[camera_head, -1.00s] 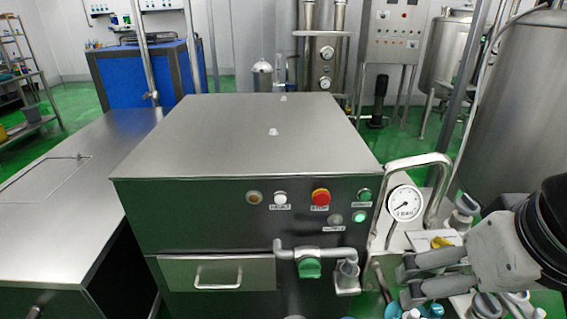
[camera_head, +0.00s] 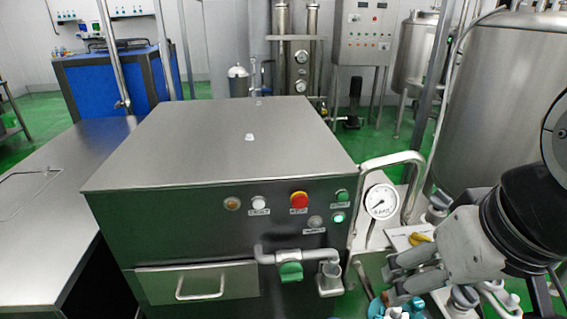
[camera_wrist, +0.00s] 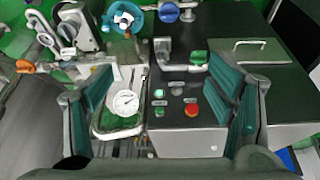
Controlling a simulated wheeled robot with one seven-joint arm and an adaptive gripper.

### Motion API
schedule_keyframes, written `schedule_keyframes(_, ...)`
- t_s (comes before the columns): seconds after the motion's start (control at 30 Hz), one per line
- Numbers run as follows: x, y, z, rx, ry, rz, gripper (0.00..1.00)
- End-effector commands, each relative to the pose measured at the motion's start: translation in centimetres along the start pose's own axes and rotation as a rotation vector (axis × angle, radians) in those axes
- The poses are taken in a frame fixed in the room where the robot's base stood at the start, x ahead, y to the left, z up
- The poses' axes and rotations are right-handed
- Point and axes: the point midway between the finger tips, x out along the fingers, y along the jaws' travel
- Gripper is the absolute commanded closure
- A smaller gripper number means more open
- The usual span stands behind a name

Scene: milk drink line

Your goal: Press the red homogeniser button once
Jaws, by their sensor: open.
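My gripper (camera_head: 402,278) is open, to the right of the panel and lower than the button, beside the pressure gauge. In the wrist view my gripper's two teal-padded fingers (camera_wrist: 160,85) stand wide apart, with the gauge, the panel lamps and the red button seen between them. Nothing is held, and the button is not touched.
Near the button are a white button (camera_head: 258,202), green buttons (camera_head: 342,196) and an amber lamp (camera_head: 232,203). A pipe with a green valve handle (camera_head: 291,272) juts out below. The gauge (camera_head: 381,201) and a bent pipe (camera_head: 416,170) stand between panel and arm.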

Motion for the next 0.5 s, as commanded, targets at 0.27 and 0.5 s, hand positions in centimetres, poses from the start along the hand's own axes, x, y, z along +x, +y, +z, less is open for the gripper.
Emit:
schedule_keyframes(0.27,0.0,0.0,0.0,0.0,0.0,0.0,0.97)
schedule_keyframes(0.5,0.0,0.0,0.0,0.0,0.0,0.0,1.0)
